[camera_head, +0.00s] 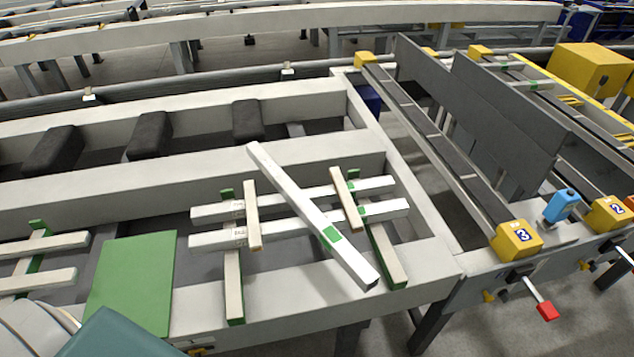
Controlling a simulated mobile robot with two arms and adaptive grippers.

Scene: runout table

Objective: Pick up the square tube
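A long white square tube (297,199) lies diagonally across the middle of the runout table. Its upper end points to the upper left and its dark open end to the lower right. It has a green patch on its side below the middle. It rests across two pale horizontal bars (215,238) and the table's front beam. Neither my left gripper nor my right gripper shows in this view.
Several thin wooden and green strips (253,215) lie on and under the bars. A green panel (132,283) lies at left. Dark blocks (248,121) sit behind. A conveyor with dark side walls (495,115) and yellow end caps (517,239) stands at right.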

